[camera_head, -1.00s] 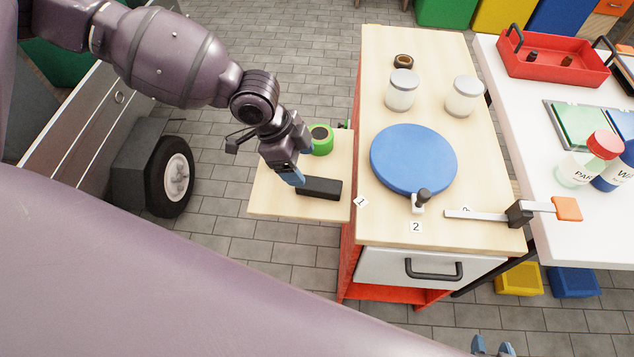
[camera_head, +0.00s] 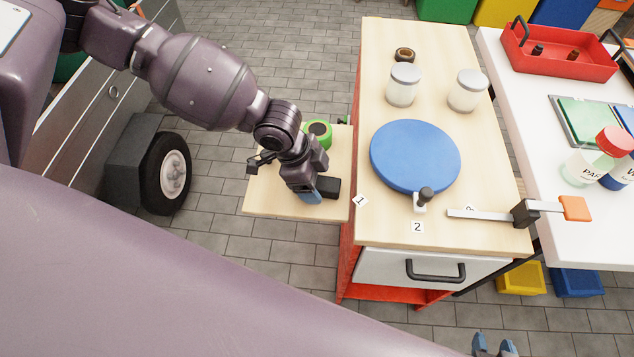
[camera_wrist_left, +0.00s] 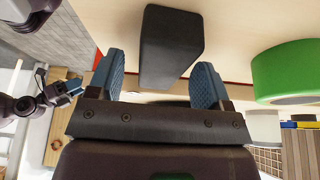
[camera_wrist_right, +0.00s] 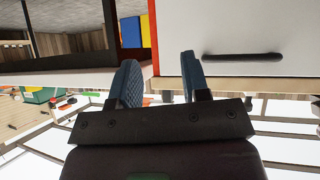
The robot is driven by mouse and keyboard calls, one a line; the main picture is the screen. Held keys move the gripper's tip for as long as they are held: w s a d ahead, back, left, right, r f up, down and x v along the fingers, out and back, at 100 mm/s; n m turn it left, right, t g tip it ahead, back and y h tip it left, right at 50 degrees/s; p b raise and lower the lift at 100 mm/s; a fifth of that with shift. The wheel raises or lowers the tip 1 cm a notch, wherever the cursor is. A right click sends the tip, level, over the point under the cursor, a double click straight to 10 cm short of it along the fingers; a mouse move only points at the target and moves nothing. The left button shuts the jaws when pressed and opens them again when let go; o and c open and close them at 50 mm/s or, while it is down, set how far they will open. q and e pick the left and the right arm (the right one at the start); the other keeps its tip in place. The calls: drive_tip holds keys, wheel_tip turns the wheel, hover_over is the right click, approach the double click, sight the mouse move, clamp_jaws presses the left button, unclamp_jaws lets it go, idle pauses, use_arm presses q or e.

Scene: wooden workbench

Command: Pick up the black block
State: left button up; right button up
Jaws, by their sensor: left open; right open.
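The black block (camera_head: 330,187) lies on the light wooden side shelf at the left of the workbench, partly hidden behind my left gripper in the head view. My left gripper (camera_head: 311,197) is open just above the shelf at the block. In the left wrist view the block (camera_wrist_left: 170,45) shows beyond and between the two blue fingertips (camera_wrist_left: 158,75), with nothing held. My right gripper (camera_head: 493,345) shows only as fingertips at the bottom edge of the head view. In the right wrist view it (camera_wrist_right: 159,75) is open and empty, facing the drawer front (camera_wrist_right: 235,45).
A green tape roll (camera_head: 317,134) stands on the side shelf behind the block; it also shows in the left wrist view (camera_wrist_left: 285,72). A blue disc (camera_head: 414,155), jars (camera_head: 404,84) and a lever (camera_head: 490,214) occupy the workbench top. The shelf's front left is bare.

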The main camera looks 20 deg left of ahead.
drive_tip(key=shift+s+f, duration=0.1)
drive_tip(key=shift+s, duration=0.05)
use_arm(q)
drive_tip(key=shift+f, duration=0.25)
use_arm(e)
drive_tip(key=shift+s+d+f, duration=0.2)
drive_tip(key=shift+s+f, duration=0.1)
drive_tip(key=shift+s, duration=0.15)
drive_tip(key=shift+w+r, duration=0.1)
use_arm(q)
drive_tip(key=c, duration=1)
drive_tip(key=shift+c, duration=0.3)
use_arm(e)
drive_tip(key=shift+w+a+r, duration=0.15)
drive_tip(key=shift+w+r, duration=0.2)
drive_tip(key=shift+w, duration=0.1)
